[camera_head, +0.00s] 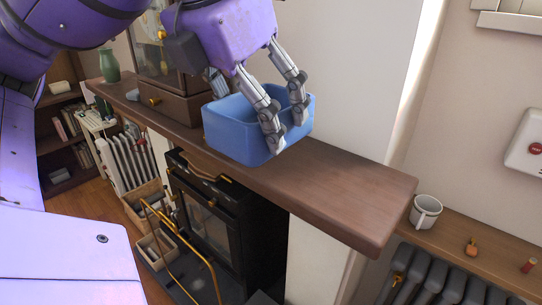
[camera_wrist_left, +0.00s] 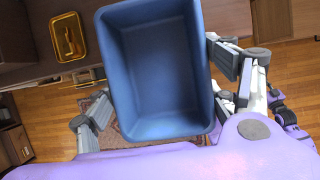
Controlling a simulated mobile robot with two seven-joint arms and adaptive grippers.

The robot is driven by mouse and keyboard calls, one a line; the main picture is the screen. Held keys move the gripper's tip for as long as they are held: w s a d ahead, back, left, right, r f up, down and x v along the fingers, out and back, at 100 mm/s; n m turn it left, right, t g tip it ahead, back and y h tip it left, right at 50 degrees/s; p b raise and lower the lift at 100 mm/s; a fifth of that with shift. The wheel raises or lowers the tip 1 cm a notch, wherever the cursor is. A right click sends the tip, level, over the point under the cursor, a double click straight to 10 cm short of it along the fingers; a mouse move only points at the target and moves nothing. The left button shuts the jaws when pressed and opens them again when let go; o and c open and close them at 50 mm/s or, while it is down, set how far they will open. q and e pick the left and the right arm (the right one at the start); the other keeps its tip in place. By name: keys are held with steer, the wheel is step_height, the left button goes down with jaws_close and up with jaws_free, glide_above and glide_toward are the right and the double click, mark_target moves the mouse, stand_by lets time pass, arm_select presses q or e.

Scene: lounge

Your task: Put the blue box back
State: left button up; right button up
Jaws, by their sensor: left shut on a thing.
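The blue box (camera_head: 236,133) is an open-topped, empty tub at the brown mantel shelf (camera_head: 345,190) in the head view. My left gripper (camera_head: 285,138) reaches down from above and is shut on the box, with fingers at its near right side. In the left wrist view the blue box (camera_wrist_left: 155,70) fills the middle, with its empty inside facing the camera and gripper fingers (camera_wrist_left: 155,115) on both sides. I cannot tell whether the box's bottom touches the shelf.
A wooden drawer cabinet (camera_head: 172,106) stands on the shelf just left of the box, with a green vase (camera_head: 109,66) farther left. The shelf's right end is bare. A black stove (camera_head: 215,215) stands below. A white mug (camera_head: 425,211) is on a lower ledge at right.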

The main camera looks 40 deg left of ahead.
arm_select(q)
steer(key=w+a+f, duration=0.1)
steer(key=w, duration=0.1)
steer(key=w+a+f, duration=0.1)
steer(key=w, duration=0.1)
steer(key=w+a+f, duration=0.1)
steer(key=w, duration=0.1)
steer(key=shift+w+a+f, duration=0.15)
steer(key=shift+w+a, duration=0.05)
steer(key=w+f, duration=0.1)
steer(key=a+f, duration=0.1)
steer(key=w+f, duration=0.1)
steer(key=f, duration=0.1)
steer(key=shift+w+a, duration=0.2)
steer(key=shift+w, duration=0.15)
steer(key=shift+w+a+f, duration=0.2)
steer(key=shift+w+f, duration=0.2)
steer(key=shift+f, duration=0.05)
steer(key=x, duration=0.3)
steer(key=shift+s+a+f, duration=0.15)
steer(key=shift+s+f, duration=0.05)
steer(key=shift+s, duration=0.1)
steer(key=shift+f, duration=0.3)
arm_select(e)
steer(key=shift+s+f, duration=0.15)
steer(key=shift+s, duration=0.1)
